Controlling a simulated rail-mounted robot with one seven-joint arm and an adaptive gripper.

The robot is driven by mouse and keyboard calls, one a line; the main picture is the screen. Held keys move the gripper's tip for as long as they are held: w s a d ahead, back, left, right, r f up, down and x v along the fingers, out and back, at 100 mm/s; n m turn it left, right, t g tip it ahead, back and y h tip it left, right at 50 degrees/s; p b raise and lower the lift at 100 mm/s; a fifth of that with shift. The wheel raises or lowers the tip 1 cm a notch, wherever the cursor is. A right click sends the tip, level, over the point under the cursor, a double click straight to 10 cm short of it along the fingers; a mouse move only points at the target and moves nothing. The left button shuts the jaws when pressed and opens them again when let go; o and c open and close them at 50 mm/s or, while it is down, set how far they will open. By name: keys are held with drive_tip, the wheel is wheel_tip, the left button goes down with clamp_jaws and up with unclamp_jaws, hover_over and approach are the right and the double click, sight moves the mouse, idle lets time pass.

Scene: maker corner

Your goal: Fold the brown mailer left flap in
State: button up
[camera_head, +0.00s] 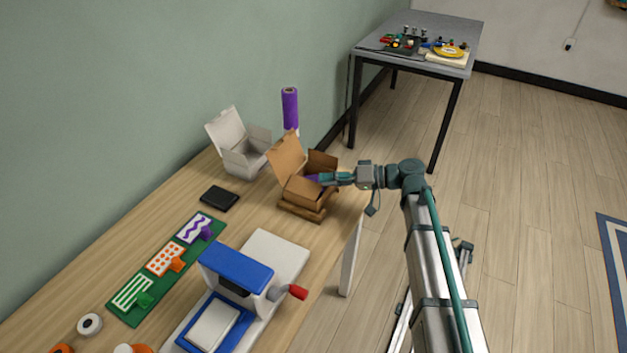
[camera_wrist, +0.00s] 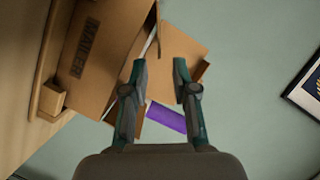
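The brown mailer (camera_head: 304,192) stands open on the wooden table near its right edge, with its lid (camera_head: 286,154) raised and flaps sticking up. The wrist view shows its side close up with dark "MAILER" lettering (camera_wrist: 88,48), and a brown panel or flap (camera_wrist: 178,47) beyond the fingertips. My gripper (camera_head: 325,179) is at the mailer's right side, its tips over the box opening. In the wrist view my gripper (camera_wrist: 157,66) has its fingers apart with nothing clearly held between them. Whether a finger touches cardboard I cannot tell. The left flap is not clearly distinguishable.
A wooden base (camera_head: 301,212) lies under the mailer. An open white box (camera_head: 243,158) and a purple roll (camera_head: 290,108) stand behind it. A black flat item (camera_head: 219,198), a green board (camera_head: 127,312) and a blue-and-white press (camera_head: 262,275) lie nearer.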

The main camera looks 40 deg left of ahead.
drive_tip(key=shift+v, duration=2.75)
